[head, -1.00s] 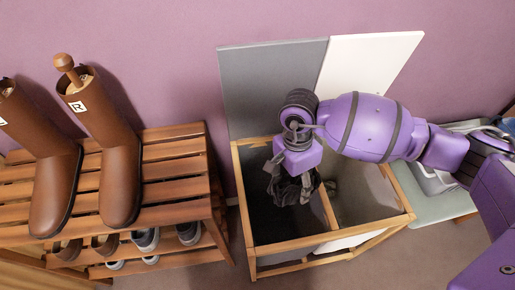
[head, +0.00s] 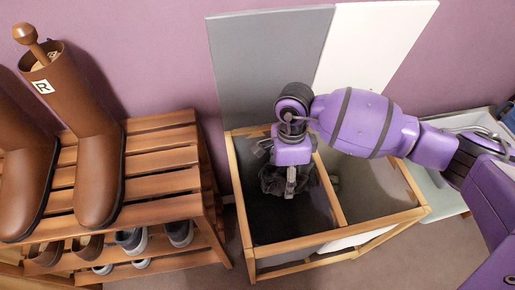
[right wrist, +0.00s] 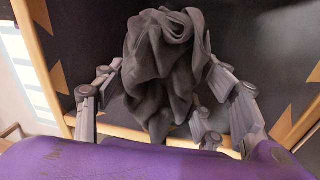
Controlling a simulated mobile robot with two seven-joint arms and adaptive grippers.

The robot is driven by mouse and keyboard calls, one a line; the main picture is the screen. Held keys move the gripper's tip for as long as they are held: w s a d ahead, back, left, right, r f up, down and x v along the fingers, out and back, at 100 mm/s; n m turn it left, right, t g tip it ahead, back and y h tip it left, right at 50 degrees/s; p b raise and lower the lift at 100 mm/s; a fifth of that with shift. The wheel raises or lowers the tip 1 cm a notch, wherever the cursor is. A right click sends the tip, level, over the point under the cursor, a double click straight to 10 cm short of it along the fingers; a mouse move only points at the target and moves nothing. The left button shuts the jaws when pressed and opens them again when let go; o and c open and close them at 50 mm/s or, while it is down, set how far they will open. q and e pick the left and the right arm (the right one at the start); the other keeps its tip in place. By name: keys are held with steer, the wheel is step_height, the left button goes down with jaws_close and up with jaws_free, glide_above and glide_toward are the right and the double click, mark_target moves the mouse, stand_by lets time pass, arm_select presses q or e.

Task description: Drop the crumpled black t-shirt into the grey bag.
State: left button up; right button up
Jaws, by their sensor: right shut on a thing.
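The crumpled black t-shirt (head: 273,182) hangs bunched from my right gripper (head: 289,180). It fills the middle of the right wrist view (right wrist: 165,65), with finger links on both sides of it. My right gripper points down and is shut on the t-shirt. Both are over the left compartment of the wooden-framed hamper, which holds the dark grey bag (head: 275,222); the t-shirt appears at or just below the rim. The gripper hides part of the t-shirt and the back of the bag. My left gripper is not in view.
A wooden divider (head: 329,190) separates the grey bag from a light bag (head: 375,190). Raised grey (head: 265,65) and white (head: 375,45) lids stand behind. A slatted rack (head: 160,160) with brown boots (head: 98,175) and several shoes stands to the left.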

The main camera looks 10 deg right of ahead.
steer(key=shift+f, duration=0.1)
steer(key=o, duration=1.3)
steer(key=r, duration=0.4)
steer(key=w+r, duration=0.1)
steer(key=r, duration=0.3)
steer(key=w+r, duration=0.1)
steer(key=r, duration=0.3)
